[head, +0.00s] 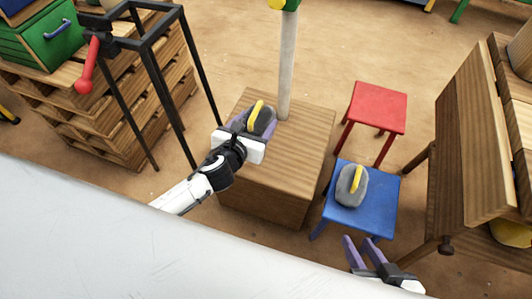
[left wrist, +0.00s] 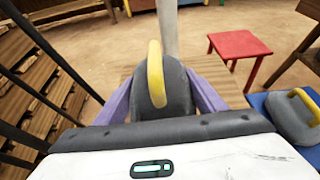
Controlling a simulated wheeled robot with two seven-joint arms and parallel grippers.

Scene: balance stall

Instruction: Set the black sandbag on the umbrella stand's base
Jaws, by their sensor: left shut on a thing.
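The black sandbag (head: 264,122), dark with a yellow handle, is between the purple fingers of my left gripper (head: 256,119), which is shut on it. In the left wrist view the sandbag (left wrist: 178,90) sits between both fingers, handle upward. It is over the wooden box that forms the umbrella stand's base (head: 300,150), just in front of the pale pole (head: 287,65). I cannot tell whether its underside touches the box top. My right gripper (head: 360,240) is at the lower right, its purple fingers apart and empty, near the blue stool.
A grey sandbag (head: 346,190) with a yellow handle lies on a blue stool (head: 375,215) right of the base. A red stool (head: 378,105) stands behind it. A wooden cabinet (head: 465,140) is right.

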